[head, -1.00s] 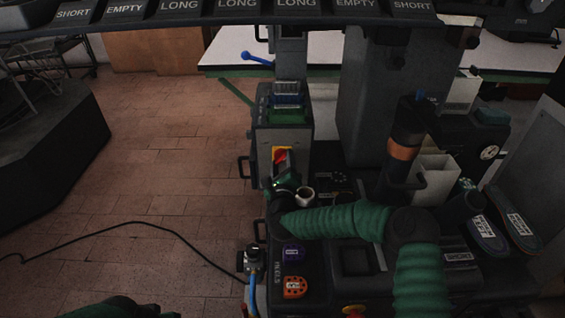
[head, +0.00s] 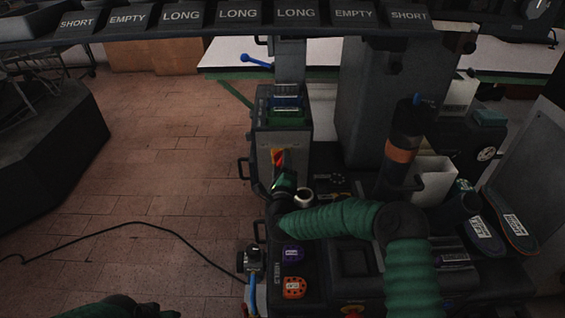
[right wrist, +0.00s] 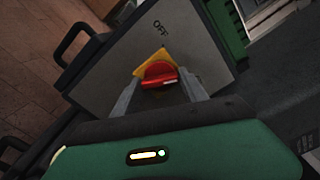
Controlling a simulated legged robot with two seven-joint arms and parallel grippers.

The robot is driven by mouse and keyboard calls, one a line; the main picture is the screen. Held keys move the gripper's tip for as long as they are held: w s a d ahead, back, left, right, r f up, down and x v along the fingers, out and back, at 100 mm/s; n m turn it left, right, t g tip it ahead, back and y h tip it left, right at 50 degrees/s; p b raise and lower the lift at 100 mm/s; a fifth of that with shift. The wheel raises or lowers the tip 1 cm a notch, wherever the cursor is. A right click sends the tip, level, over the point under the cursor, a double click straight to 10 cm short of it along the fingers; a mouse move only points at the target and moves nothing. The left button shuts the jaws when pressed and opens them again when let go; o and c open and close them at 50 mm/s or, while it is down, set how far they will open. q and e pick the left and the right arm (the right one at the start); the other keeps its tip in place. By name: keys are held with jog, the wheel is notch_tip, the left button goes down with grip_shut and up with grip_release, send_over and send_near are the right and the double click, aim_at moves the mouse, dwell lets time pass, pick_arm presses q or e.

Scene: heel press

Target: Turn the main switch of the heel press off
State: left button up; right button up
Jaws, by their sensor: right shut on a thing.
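The main switch is a red knob (right wrist: 158,74) on a yellow plate (right wrist: 149,61), on the grey front panel of a cabinet. It also shows in the head view (head: 278,157), partly covered by my gripper. An "OFF" label (right wrist: 161,28) is on the panel beside the plate. My right gripper (right wrist: 161,88) has one finger on each side of the red knob and is shut on it. In the head view the right gripper (head: 282,176) reaches the panel from below. Only a green part of my left arm shows at the bottom left; its gripper is out of view.
A white cup (head: 303,197) stands just right of my gripper. Purple (head: 292,252) and orange (head: 294,287) pieces lie on the machine's deck. A dark cylinder with an orange band (head: 400,150) rises at the right. A black handle (head: 243,169) sticks out left of the cabinet.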

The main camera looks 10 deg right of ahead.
jog(key=n, duration=0.2)
jog(key=a+n+p, duration=0.1)
jog(key=n, duration=0.1)
jog(key=shift+r, duration=0.1)
jog(key=n, duration=0.1)
jog(key=n+p, duration=0.1)
jog(key=n, duration=0.1)
jog(key=shift+a+f+n, duration=0.1)
jog(key=shift+f+n, duration=0.1)
jog(key=shift+n, duration=0.1)
jog(key=n, duration=0.4)
jog(key=shift+s+f+p, duration=0.1)
jog(key=shift+f+p, duration=0.15)
jog(key=shift+p, duration=0.15)
jog(key=shift+f+n, duration=0.15)
jog(key=shift+n, duration=1.05)
jog(key=shift+d+f+n, duration=0.1)
jog(key=shift+d+n, duration=0.1)
jog(key=shift+n, duration=0.1)
jog(key=o, duration=1.1)
jog(key=shift+o, duration=1.4)
jog(key=shift+r, duration=0.2)
